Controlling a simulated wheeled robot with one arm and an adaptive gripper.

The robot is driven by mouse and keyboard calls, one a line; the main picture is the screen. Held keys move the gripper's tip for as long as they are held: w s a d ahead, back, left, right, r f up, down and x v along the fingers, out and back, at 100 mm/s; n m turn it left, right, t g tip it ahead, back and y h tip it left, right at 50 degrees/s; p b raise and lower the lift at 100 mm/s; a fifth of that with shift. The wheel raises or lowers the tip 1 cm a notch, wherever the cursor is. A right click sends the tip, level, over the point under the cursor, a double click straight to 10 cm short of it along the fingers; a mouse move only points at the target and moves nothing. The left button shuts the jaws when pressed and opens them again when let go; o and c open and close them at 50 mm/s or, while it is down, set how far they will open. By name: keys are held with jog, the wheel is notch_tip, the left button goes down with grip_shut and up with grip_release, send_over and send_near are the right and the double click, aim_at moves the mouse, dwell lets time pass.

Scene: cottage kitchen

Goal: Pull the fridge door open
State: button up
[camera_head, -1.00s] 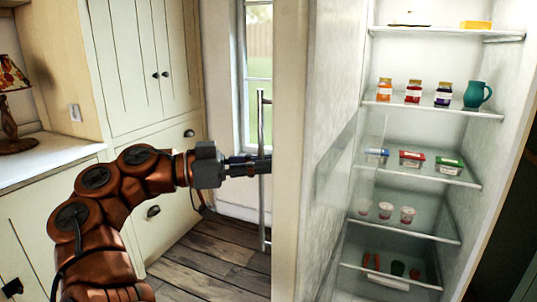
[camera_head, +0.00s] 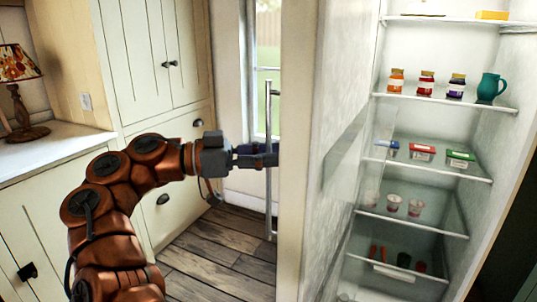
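The fridge door (camera_head: 293,150) stands wide open, seen nearly edge-on, with its inner side (camera_head: 338,120) facing right. The door's tall metal handle (camera_head: 268,195) is on its left, outer side. My gripper (camera_head: 268,154) is at the handle, around its middle height, with the fingertips partly hidden by the handle and the door edge. I cannot see whether the fingers are closed on the bar. The fridge interior (camera_head: 455,120) is open to view at the right.
Fridge shelves hold several jars (camera_head: 427,84), a teal jug (camera_head: 490,88), packets (camera_head: 421,153) and cups (camera_head: 394,203). Cream cabinets (camera_head: 150,60) and a counter (camera_head: 50,143) with a lamp (camera_head: 20,90) stand at the left. Wooden floor (camera_head: 215,250) shows between the cabinets and the door.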

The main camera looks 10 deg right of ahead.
aim_at(268, 101)
notch_tip(268, 101, up, 10)
jog(key=shift+a, duration=0.1)
dwell(0.9)
jog(key=shift+w+a+r, duration=0.1)
